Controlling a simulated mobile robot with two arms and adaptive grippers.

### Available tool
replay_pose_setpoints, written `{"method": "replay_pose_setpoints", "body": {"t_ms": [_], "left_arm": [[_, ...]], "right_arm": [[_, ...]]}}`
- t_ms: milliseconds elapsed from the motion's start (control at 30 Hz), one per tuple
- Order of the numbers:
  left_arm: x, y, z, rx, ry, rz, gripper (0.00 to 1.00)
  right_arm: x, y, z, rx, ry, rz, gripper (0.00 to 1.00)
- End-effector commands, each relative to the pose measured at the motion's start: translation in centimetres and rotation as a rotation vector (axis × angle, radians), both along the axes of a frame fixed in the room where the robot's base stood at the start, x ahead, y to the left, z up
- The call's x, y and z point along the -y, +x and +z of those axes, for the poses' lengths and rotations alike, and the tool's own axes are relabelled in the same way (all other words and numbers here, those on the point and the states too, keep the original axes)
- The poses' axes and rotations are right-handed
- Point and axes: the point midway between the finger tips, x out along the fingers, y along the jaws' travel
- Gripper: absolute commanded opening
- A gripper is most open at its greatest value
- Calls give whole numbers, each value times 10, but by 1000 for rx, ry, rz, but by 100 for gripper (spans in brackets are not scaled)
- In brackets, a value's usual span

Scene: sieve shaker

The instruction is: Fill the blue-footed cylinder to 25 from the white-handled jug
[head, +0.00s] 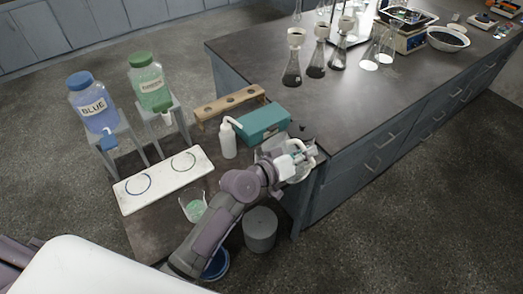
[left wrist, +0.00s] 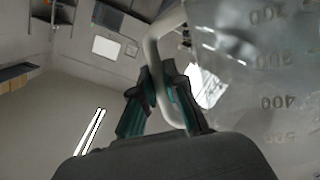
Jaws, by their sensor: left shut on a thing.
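My left gripper (head: 290,163) is shut on the white handle of the clear jug (head: 301,171), beside the bench corner. In the left wrist view the fingers (left wrist: 165,85) close around the white handle (left wrist: 155,50), and the jug's wall (left wrist: 270,75) with printed graduations fills the right side. I cannot tell how much liquid is in the jug. I cannot make out the blue-footed cylinder; a blue round thing (head: 216,266) is partly hidden behind my left arm, and I cannot tell what it is. My right gripper is out of view.
A low table carries a white tray (head: 165,178), a beaker with green liquid (head: 193,207), a white wash bottle (head: 228,139), a teal box (head: 263,124) and a wooden rack (head: 228,103). BLUE (head: 93,103) and green (head: 150,83) bottles stand on stands. A grey bin (head: 260,229) stands below.

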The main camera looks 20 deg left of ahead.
Motion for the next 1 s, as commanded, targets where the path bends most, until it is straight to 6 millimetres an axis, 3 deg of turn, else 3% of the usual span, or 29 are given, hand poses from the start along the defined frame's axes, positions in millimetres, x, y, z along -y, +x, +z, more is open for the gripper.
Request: {"method": "replay_pose_setpoints", "body": {"t_ms": [67,100,167,467,733,1000], "left_arm": [[7,-2,-4,16,68,-3,0],[17,-4,-26,28,141,-4,0],[25,-5,-43,48,212,-2,0],[31,-6,-51,67,281,1,0],[50,-11,-78,110,470,0,0],[61,-13,-105,153,646,2,0]], "right_arm": [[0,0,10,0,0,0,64],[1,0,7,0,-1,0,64],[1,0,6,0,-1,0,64],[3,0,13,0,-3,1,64],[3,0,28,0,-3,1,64],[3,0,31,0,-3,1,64]]}}
